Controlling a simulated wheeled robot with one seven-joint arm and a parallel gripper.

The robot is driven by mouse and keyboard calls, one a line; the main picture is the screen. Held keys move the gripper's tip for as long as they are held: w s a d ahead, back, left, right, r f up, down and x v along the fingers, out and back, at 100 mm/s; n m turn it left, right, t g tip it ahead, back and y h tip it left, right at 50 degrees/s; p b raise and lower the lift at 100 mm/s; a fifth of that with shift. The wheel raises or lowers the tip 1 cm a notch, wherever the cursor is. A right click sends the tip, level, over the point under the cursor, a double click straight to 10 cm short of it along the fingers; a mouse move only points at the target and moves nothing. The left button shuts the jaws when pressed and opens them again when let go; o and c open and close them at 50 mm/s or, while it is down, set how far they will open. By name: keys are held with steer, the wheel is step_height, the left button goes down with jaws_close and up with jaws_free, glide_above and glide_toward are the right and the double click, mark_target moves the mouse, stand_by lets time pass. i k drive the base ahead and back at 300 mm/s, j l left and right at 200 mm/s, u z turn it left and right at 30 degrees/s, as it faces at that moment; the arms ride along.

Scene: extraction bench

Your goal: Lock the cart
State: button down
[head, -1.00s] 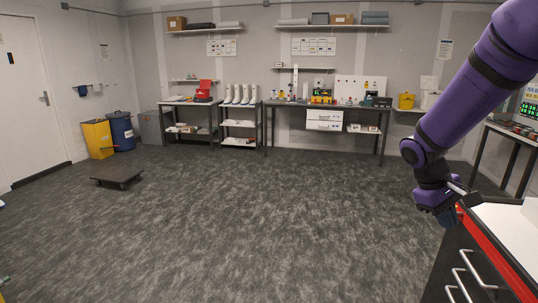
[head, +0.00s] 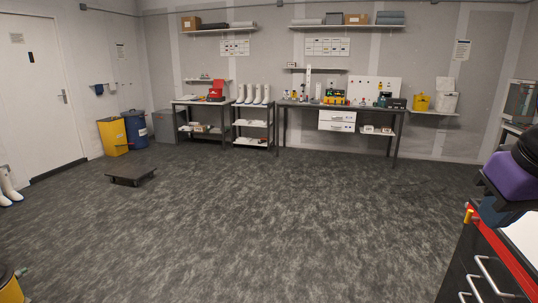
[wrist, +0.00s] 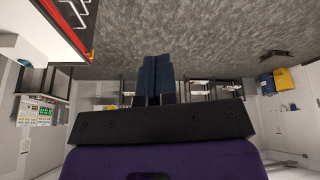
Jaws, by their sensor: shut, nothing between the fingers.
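The cart (head: 503,258) stands at the right edge of the head view, with a black drawer front, silver handles, a red upper edge and a white top. In the wrist view part of the cart (wrist: 72,22) shows at upper left. My gripper (head: 494,213) is beside that corner in the head view, overlapping the cart's red edge; contact cannot be told. Its blue fingers (wrist: 157,80) are shut and empty in the wrist view.
A low black platform (head: 131,175) lies on the floor at left. A yellow bin (head: 112,136) and a blue drum (head: 136,130) stand by the door wall. A long bench (head: 340,107) lines the back. The middle floor is clear.

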mark_target(469, 217)
steer(key=z, duration=1.05)
steer(key=i+u, duration=0.5)
steer(key=i+l+u, duration=0.1)
steer(key=i+u, duration=0.35)
steer(key=k, duration=0.05)
